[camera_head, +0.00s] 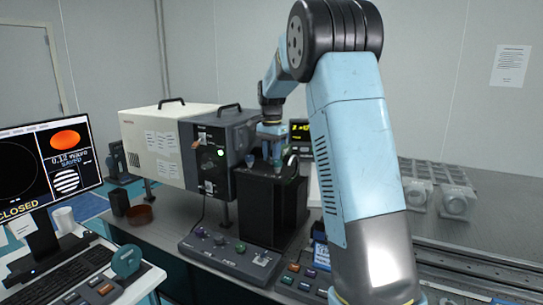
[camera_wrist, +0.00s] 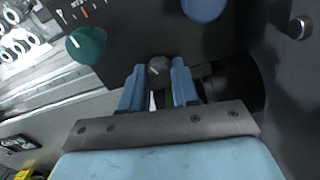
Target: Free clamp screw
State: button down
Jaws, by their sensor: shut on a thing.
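The clamp screw appears to be the dark round knob (camera_wrist: 158,68) with a light mark, seen in the wrist view between my fingertips. My gripper (camera_wrist: 158,78) has its two blue fingers on either side of the knob and is shut on it. In the head view my gripper (camera_head: 271,142) is small and points down above the black block (camera_head: 272,205). The knob itself cannot be made out in the head view.
A grey and cream instrument box (camera_head: 165,150) stands left of my gripper. A control panel with knobs (camera_head: 228,252) lies in front of the black block. In the wrist view a green knob (camera_wrist: 86,44) and a blue knob (camera_wrist: 204,5) are close to my fingers. A monitor (camera_head: 50,165) stands at left.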

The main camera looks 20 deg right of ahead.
aim_at(271, 158)
jog(key=shift+w+r+m, duration=0.1)
jog(key=shift+r+m, duration=0.05)
jog(key=shift+m, duration=0.15)
jog(key=c, duration=0.8)
grip_release()
notch_tip(271, 158, up, 14)
jog(key=shift+f, duration=0.25)
dwell(0.3)
